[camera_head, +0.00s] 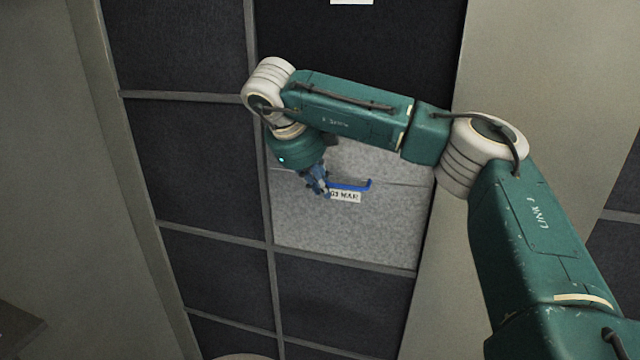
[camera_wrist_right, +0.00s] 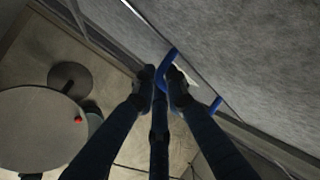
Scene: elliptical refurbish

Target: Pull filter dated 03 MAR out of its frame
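The filter dated 03 MAR is a light grey speckled panel (camera_head: 345,232) in the dark wall grid in the head view. It bears a blue bar handle (camera_head: 352,185) and a white label (camera_head: 345,196) reading 03 MAR. My right gripper (camera_head: 319,185) is at the left end of the handle. In the wrist view the fingertips (camera_wrist_right: 163,82) close around one end of the blue handle (camera_wrist_right: 171,54), and the grey filter face (camera_wrist_right: 235,55) is beyond. My left gripper is not in view. My right arm hides the filter's upper part.
Dark panels in grey frame bars (camera_head: 195,232) surround the filter. A pale wall or post (camera_head: 545,75) stands to the right. In the wrist view, a round table (camera_wrist_right: 38,130) and a stool (camera_wrist_right: 70,78) are at the left on the floor.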

